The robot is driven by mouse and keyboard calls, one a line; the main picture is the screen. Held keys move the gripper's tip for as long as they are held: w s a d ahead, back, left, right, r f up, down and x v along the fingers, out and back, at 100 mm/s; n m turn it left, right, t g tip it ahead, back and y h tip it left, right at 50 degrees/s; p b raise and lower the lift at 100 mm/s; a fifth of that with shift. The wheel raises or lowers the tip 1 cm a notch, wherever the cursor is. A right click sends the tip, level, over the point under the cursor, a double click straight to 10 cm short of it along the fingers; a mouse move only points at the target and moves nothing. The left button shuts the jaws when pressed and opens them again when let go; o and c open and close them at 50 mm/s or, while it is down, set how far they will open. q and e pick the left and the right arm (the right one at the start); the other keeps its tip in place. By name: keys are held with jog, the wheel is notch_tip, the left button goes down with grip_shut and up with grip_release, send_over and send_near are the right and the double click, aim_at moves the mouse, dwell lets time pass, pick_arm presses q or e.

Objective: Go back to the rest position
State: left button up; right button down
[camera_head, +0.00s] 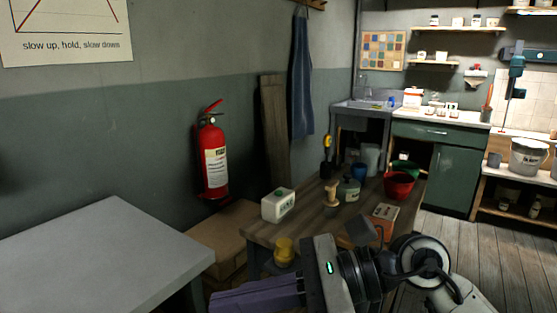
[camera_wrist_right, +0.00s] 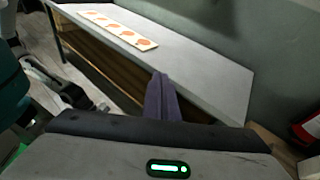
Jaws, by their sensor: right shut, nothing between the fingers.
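My right gripper (camera_head: 214,300) reaches in from the lower right in the head view, its purple fingers pointing left near the bottom edge. The fingers are together and hold nothing. In the right wrist view the shut fingers (camera_wrist_right: 160,77) point up the picture toward a grey-topped table (camera_wrist_right: 215,85). My left gripper shows in neither view.
A grey table (camera_head: 90,255) stands at left. A fire extinguisher (camera_head: 213,160) hangs on the wall. Floor (camera_head: 490,260) is clear at right.

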jog(key=w+d+f+m+t+y, duration=0.1)
jog(key=w+d+m+t+y, duration=0.15)
jog(key=m+t, duration=0.7)
jog(key=w+d+m+t+y, duration=0.2)
jog(key=w+d+m+t, duration=0.15)
jog(key=m, duration=1.15)
jog(key=w+d+f+m+t+h, duration=0.2)
jog(key=d+f+m+t+h, duration=0.3)
jog(key=d+f+m+h, duration=0.5)
jog(key=s+d+f+m+g+h, duration=0.25)
jog(key=f+m, duration=0.35)
jog(key=f, duration=0.3)
jog(key=s+d+f+m+g+h, duration=0.1)
jog(key=s+f+m+h, duration=0.25)
jog(key=f+m, duration=0.45)
jog(key=s+d+f+m+g, duration=0.2)
jog(key=s+f+m+g, duration=0.2)
jog(key=s+f, duration=1)
jog(key=shift+g+h, duration=0.35)
jog(key=shift+g, duration=0.6)
